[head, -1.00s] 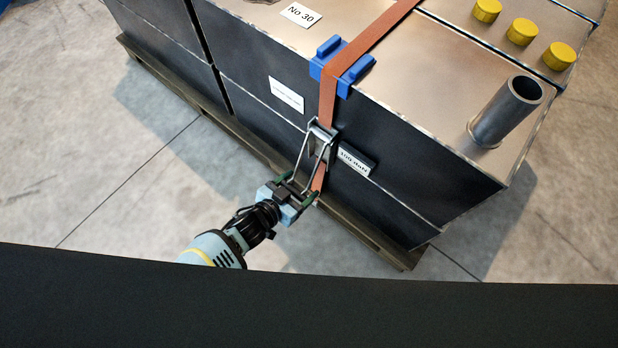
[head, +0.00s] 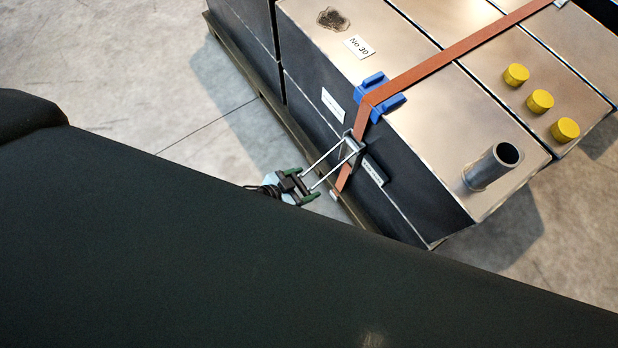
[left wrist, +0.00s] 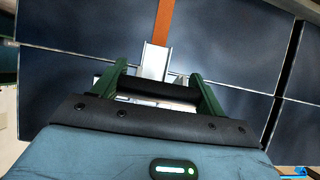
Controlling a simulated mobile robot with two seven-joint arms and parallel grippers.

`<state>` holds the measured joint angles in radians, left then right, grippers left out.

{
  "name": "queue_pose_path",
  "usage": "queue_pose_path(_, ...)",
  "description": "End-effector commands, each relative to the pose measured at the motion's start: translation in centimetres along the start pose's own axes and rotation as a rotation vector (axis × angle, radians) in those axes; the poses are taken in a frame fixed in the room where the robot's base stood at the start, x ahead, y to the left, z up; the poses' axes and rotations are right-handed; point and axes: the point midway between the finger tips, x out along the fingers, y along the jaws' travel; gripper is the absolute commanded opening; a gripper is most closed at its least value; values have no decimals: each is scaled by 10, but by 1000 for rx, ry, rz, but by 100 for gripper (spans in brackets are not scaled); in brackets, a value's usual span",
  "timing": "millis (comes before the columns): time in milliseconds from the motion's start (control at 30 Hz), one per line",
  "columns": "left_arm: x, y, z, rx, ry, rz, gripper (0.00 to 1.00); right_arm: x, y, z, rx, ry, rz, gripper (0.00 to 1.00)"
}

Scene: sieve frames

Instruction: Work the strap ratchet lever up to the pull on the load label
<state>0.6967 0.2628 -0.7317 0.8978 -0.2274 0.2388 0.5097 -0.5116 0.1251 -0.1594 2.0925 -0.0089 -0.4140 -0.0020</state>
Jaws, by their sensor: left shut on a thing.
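The strap ratchet (head: 350,150) is a metal buckle on the orange strap (head: 361,122), against the crate's dark side. Its two-bar lever (head: 324,167) sticks out from the side toward my left gripper (head: 302,187). The green fingers are shut on the lever's end. In the left wrist view, a dark bar (left wrist: 150,88) lies between the fingers, with the grey ratchet metal (left wrist: 155,60) beyond. The load label (head: 373,171) is a small plate beside the ratchet; its print is too small to read now. My right gripper is not in view.
Blue corner protectors (head: 378,97) hold the strap at the crate's top edge. A grey pipe stub (head: 490,168) and yellow caps (head: 540,101) stand on top. A wooden pallet (head: 245,66) lies below. A large dark shape covers the lower left of the head view.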

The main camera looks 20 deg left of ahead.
Motion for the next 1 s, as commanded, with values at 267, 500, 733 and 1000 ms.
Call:
queue_pose_path(267, -28, -3, -16, 3, -15, -5, 31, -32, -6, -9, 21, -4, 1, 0)
queue_pose_path(500, -38, -4, -28, 7, -93, -5, 32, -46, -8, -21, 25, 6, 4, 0)
queue_pose_path(733, -42, -3, -30, 4, -142, -5, 32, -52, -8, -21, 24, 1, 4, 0)
queue_pose_path(1000, -42, -2, -28, 1, -154, -5, 32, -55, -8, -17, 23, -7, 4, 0)
